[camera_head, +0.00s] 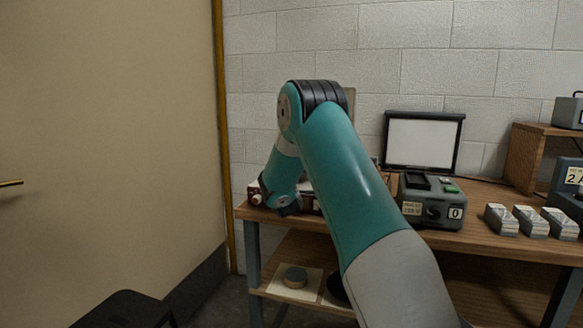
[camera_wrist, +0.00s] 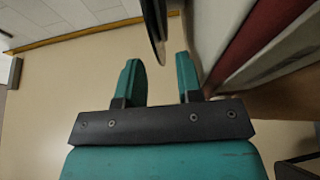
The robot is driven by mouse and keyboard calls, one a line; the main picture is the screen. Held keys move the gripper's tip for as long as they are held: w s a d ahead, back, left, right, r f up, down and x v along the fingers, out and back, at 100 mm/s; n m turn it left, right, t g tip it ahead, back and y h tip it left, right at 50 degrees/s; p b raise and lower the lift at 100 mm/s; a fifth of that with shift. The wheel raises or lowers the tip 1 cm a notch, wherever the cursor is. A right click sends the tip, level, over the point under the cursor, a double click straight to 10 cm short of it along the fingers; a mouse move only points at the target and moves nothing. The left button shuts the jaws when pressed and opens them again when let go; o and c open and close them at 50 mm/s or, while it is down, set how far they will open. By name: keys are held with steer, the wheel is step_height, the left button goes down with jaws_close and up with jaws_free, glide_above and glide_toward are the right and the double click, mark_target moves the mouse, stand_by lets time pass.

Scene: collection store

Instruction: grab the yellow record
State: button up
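I cannot make out a clearly yellow record in either view. In the wrist view a thin dark disc (camera_wrist: 154,25), seen nearly edge-on, stands just beyond and between my fingertips; its face colour is hidden. My gripper (camera_wrist: 160,65) has its two teal fingers apart, with nothing between them lower down. In the head view my gripper (camera_head: 287,208) is at the left end of the wooden table (camera_head: 490,250), in front of a red and cream item (camera_head: 256,196) mostly hidden by my arm.
In the wrist view red and white surfaces (camera_wrist: 265,45) are close on the right. A grey device (camera_head: 432,205), white card stacks (camera_head: 500,220) and a framed panel (camera_head: 421,142) stand on the table. A door (camera_head: 100,130) is left.

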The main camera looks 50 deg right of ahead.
steer(key=shift+w+d, duration=0.5)
steer(key=shift+w, duration=0.05)
jaws_close()
steer(key=shift+r, duration=0.1)
